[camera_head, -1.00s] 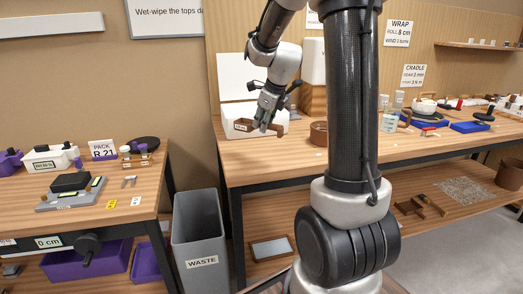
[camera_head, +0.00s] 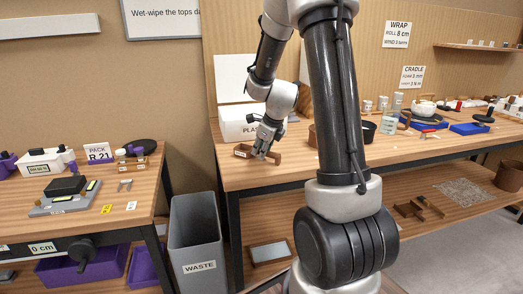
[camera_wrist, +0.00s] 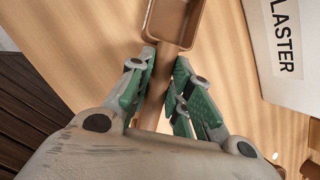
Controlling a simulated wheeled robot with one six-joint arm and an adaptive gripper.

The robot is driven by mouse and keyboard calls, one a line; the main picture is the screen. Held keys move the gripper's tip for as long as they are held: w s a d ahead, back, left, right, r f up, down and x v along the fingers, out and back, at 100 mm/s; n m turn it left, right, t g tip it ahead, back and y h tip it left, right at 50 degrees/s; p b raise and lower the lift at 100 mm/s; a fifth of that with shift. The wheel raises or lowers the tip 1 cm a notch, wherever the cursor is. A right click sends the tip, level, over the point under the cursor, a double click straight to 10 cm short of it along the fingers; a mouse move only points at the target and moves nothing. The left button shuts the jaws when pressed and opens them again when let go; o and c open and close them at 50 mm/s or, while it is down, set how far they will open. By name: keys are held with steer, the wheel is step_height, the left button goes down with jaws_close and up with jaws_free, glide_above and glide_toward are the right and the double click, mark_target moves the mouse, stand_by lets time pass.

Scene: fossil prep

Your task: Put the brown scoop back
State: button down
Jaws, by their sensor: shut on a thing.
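The brown scoop (camera_head: 243,151) is over the left end of the wooden workbench (camera_head: 330,165), in front of the white plaster bin (camera_head: 232,128). My gripper (camera_head: 264,149) is shut on the scoop's handle. In the wrist view, the brown handle (camera_wrist: 172,57) runs between the green fingers of my gripper (camera_wrist: 164,88), and the rectangular scoop bowl points up and away. The plaster bin's white wall (camera_wrist: 285,50) is to the right there. The scoop is low over the bench; I cannot tell whether it touches the wood.
A brown round pot (camera_head: 312,135) stands right of the scoop, partly behind my arm. Jars, a bowl and blue trays (camera_head: 470,128) fill the bench farther right. A grey waste bin (camera_head: 197,235) stands in the gap before the left table. The bench's front-left corner is clear.

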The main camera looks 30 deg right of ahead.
steer(key=c, duration=1.3)
jaws_free()
steer(key=v, duration=1.1)
steer(key=s+a+r+n, duration=0.2)
steer(key=s+n, duration=0.6)
steer(key=n, duration=0.2)
steer(key=s+a+r+n, duration=0.2)
steer(key=s+a+n, duration=0.1)
steer(key=s+n, duration=0.5)
steer(key=s+a+r+n, duration=0.2)
steer(key=s+a+n, duration=0.1)
steer(key=s+n, duration=0.5)
steer(key=n, duration=0.3)
steer(key=shift+s+r+n+g, duration=0.25)
steer(key=shift+s+n+g, duration=0.05)
steer(key=shift+n+g, duration=0.1)
steer(key=shift+a, duration=0.15)
